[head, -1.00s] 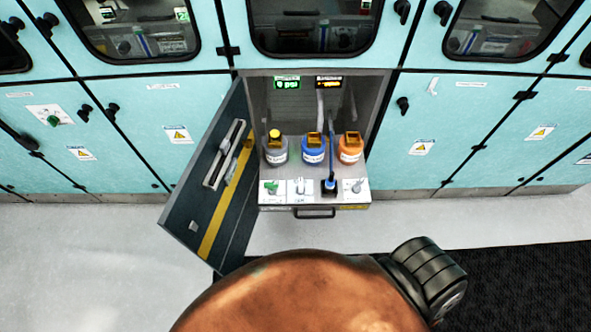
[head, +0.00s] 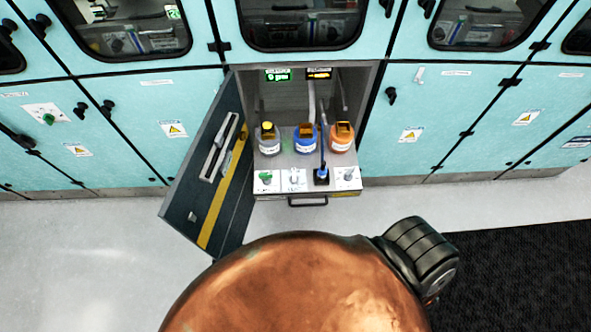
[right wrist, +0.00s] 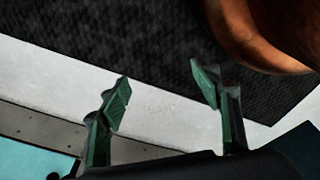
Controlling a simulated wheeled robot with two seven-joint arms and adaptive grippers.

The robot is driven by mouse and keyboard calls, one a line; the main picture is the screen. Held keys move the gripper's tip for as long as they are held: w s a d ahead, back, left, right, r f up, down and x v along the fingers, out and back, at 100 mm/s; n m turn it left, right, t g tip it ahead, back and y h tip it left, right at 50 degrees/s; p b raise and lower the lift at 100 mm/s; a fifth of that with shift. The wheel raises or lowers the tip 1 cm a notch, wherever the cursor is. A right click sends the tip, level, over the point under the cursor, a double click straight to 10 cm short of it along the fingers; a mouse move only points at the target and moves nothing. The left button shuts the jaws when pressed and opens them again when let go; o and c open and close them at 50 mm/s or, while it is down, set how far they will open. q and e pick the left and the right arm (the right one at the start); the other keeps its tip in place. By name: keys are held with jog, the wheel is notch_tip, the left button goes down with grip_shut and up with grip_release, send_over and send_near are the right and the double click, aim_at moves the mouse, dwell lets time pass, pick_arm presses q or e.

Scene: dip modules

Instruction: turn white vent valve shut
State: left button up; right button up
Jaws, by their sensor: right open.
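The white vent valve (head: 295,178) is a small white handle on a white label plate. It sits on the front ledge of the open cabinet bay in the head view, between a green valve (head: 265,178) and a grey-white valve (head: 348,175). A blue-handled part (head: 321,175) stands just right of it. The exact angle of the white handle is too small to tell. My right gripper (right wrist: 160,82) shows only in the right wrist view, open and empty over the floor, with the valve out of that view. My left gripper is not in view.
Grey (head: 268,142), blue (head: 306,142) and orange (head: 342,140) bottles stand behind the valves. An open dark door (head: 225,175) swings out left of the bay. A drawer handle (head: 308,202) juts below. Pale floor is clear in front; a dark mat (head: 520,270) lies right.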

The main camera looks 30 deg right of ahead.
jog(key=w+r+t+p, duration=0.1)
jog(key=w+r+p, duration=0.5)
jog(key=r, duration=1)
jog(key=w+r+t+p, duration=0.1)
jog(key=w+r+p, duration=0.1)
jog(key=w+r, duration=1.1)
jog(key=w+a+r+n+g+y+p, duration=0.1)
jog(key=w+a+r+n+p, duration=0.3)
jog(key=r, duration=0.4)
jog(key=w+a+r+n+y+p, duration=0.1)
jog(key=w+a+r+n, duration=0.1)
jog(key=w+a+r, duration=0.35)
notch_tip(320, 180, up, 8)
jog(key=n+g+h+p, duration=0.2)
jog(key=n, duration=0.2)
send_over(294, 173)
jog(key=shift+a+f, duration=0.1)
jog(key=shift+f, duration=0.1)
jog(key=shift+f+n, duration=0.1)
jog(key=shift+n, duration=0.2)
notch_tip(294, 173, down, 8)
jog(key=shift+r, duration=0.2)
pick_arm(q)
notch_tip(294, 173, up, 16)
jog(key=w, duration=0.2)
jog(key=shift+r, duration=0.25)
